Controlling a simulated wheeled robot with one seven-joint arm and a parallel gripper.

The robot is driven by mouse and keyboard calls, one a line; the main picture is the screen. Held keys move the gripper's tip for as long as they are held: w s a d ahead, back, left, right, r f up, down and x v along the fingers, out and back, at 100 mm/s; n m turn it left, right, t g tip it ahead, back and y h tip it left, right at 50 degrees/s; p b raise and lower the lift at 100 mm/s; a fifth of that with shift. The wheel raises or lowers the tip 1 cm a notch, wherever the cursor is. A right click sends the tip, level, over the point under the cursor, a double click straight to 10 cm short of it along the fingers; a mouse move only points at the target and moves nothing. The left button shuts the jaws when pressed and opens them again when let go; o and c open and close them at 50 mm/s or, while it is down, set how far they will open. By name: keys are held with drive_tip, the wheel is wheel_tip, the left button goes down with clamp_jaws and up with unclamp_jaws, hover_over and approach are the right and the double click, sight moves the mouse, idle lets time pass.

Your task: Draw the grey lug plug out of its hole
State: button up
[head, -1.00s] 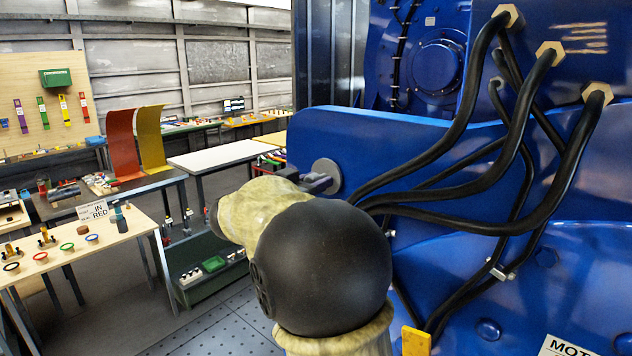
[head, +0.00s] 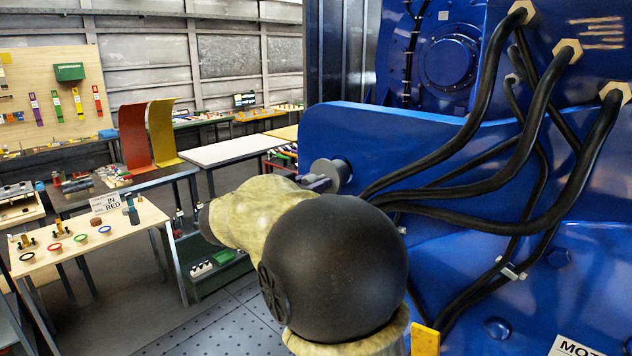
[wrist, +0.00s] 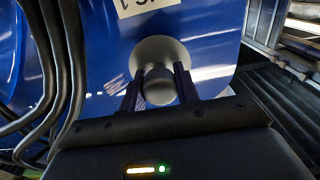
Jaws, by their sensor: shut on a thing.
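The grey lug plug (head: 322,170) is at the left end of the blue motor lug (head: 420,140) in the head view. Its round grey head stands off the blue face, and a dark round edge of the hole (head: 347,168) shows just right of it. I cannot tell whether the plug's inner end is still inside the hole. In the wrist view, the plug's wide disc (wrist: 160,50) lies beyond its knob (wrist: 159,86). My gripper (head: 316,184) is shut on the knob, with one dark finger on each side; it also shows in the wrist view (wrist: 159,92).
Thick black cables (head: 490,170) run close to the right of the plug. A yellow block (head: 425,340) is low beside my arm. Left of the motor is open floor (head: 130,290), with a wooden table (head: 130,235) and a white-topped bench (head: 235,152) beyond.

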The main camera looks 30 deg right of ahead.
drive_tip(key=shift+v, duration=2.65)
